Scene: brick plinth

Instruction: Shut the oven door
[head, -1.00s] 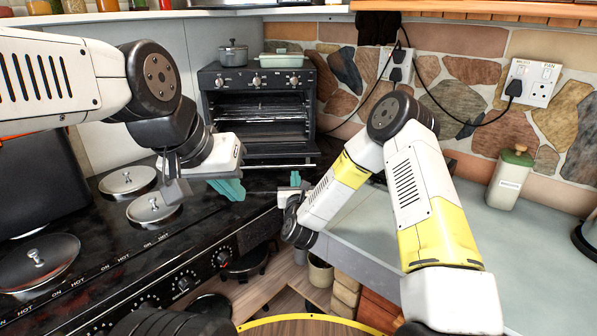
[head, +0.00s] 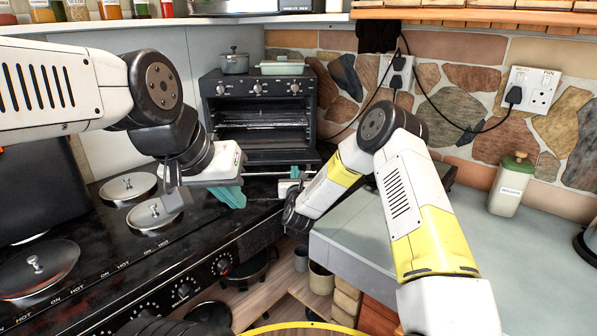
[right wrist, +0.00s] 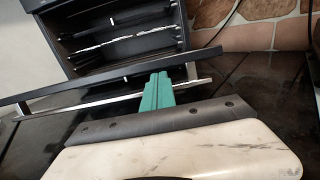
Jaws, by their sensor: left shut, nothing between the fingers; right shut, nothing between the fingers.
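The black oven (head: 262,88) stands at the back of the counter with its door (head: 285,157) folded down and open, racks showing inside. The door's edge (right wrist: 100,77) and silver handle (right wrist: 70,107) cross the right wrist view. My right gripper (head: 295,171) is shut and empty at the right part of the door's front. Its teal fingers (right wrist: 157,92) overlap the handle in the right wrist view; I cannot tell whether they touch it. My left gripper (head: 231,196) is shut and empty, left of and nearer than the door, above the black hob.
A grey pot (head: 235,63) and a pale green dish (head: 282,67) stand on the oven. Lidded burners (head: 128,187) lie on the hob at left.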

